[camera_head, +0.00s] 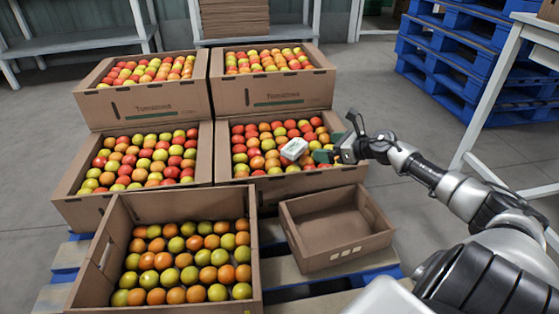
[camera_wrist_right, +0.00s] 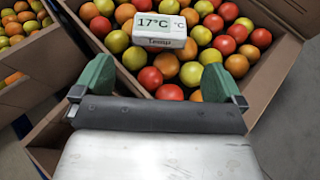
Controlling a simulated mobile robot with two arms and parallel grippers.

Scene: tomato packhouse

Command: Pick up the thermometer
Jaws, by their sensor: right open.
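The thermometer (camera_head: 294,148) is a small white block lying on the tomatoes in the middle right crate (camera_head: 290,187). In the right wrist view the thermometer (camera_wrist_right: 159,30) shows a display reading 17°C, ahead of my gripper and between the lines of its fingers. My right gripper (camera_head: 330,154) is open and empty, just right of the thermometer in the head view and apart from it. Its two green fingers also show in the right wrist view (camera_wrist_right: 158,82). My left gripper is not in view.
Other cardboard crates of tomatoes stand around, with a front left crate (camera_head: 183,309) and two stacked at the back. An empty brown box (camera_head: 335,255) stands in front. Blue pallets (camera_head: 470,70) and a white table (camera_head: 490,90) are at the right.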

